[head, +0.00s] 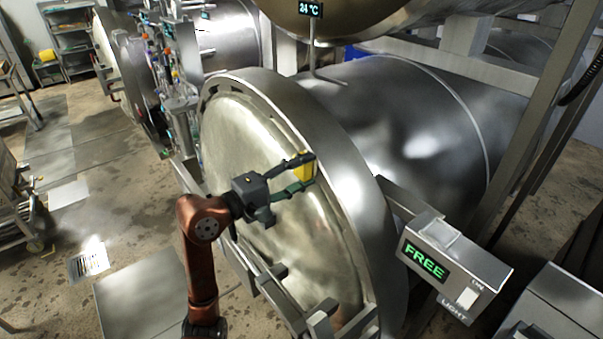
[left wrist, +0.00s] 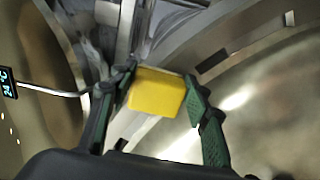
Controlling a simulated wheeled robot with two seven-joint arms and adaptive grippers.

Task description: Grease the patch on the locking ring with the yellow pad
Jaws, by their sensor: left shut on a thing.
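My left gripper (head: 303,173) is shut on the yellow pad (head: 304,171), which sits between its fingertips. The pad also shows in the left wrist view (left wrist: 157,92) as a yellow block between the two green-grey fingers. The pad is in front of the autoclave's round door, close to the steel locking ring (head: 340,180) at its right side. I cannot tell whether the pad touches the ring. The ring also fills the upper right of the left wrist view (left wrist: 240,45), with a dark slot in it. I cannot make out the patch. My right gripper is not in view.
A grey control box (head: 455,268) reading "FREE", with a light switch, stands right of the ring. A temperature display (head: 311,9) reads 24 °C above the vessel. Brackets and rails (head: 285,295) lie below the door. Open floor (head: 100,200) lies to the left.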

